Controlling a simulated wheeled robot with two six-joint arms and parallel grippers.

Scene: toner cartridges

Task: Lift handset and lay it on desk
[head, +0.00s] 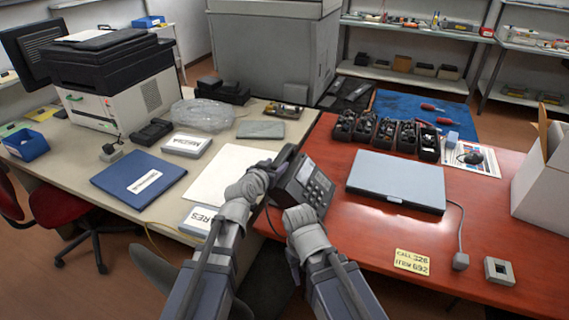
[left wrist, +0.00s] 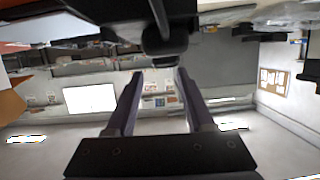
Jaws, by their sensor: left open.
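The dark desk phone (head: 312,187), with its keypad and small screen, sits at the left edge of the red desk (head: 490,255). A dark handset (head: 283,158) shows along its left side, partly covered by my left wrist. My left gripper (left wrist: 159,74) is open in the left wrist view, with its two fingers apart. A dark rounded part (left wrist: 165,45), possibly one end of the handset, shows just beyond the fingertips. I cannot tell whether they touch. My right arm reaches up just below the phone in the head view. Its gripper fingers are hidden.
A closed grey laptop (head: 396,181) lies right of the phone. Black cartridges (head: 385,134) stand in a row behind it. A yellow note (head: 412,262) and a white box (head: 545,180) are on the red desk. Bare red desk shows in front of the laptop.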

